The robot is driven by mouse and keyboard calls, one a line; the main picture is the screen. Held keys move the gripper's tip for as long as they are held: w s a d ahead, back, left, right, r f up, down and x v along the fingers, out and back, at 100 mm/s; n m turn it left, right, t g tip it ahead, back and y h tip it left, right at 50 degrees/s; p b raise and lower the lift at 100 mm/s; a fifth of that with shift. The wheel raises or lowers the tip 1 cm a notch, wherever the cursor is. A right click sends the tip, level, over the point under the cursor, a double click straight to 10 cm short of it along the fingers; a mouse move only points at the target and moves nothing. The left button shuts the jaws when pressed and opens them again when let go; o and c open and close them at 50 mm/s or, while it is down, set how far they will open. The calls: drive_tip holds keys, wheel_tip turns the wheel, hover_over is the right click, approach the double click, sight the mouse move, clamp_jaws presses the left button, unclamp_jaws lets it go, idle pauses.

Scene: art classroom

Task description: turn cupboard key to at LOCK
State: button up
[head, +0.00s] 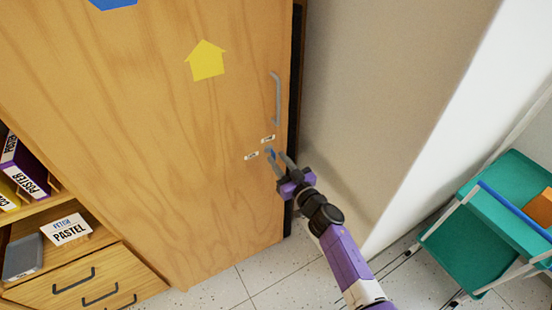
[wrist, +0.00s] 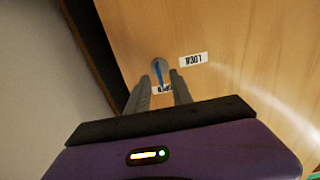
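The cupboard door (head: 200,150) is pale wood and shut. A small blue key (wrist: 160,75) sits in a round grey lock (wrist: 157,63) on it; in the head view the key (head: 270,152) is tiny. In the wrist view the key's flat stands roughly upright, in line with the OPEN label (wrist: 165,90) below it. The LOCK label (wrist: 193,59) is to the right, upside down. My gripper (wrist: 160,78) is open, with one finger on each side of the key and gaps showing between. I cannot tell whether either finger touches it.
A grey door handle (head: 276,98) is above the lock. A wall (head: 350,110) stands close to the right of the cupboard. Open shelves and drawers (head: 85,285) are at lower left, a teal trolley (head: 490,225) at right. Floor between is clear.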

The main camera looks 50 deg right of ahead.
drive_tip(key=shift+x, duration=0.95)
drive_tip(key=shift+c, duration=0.5)
clamp_jaws()
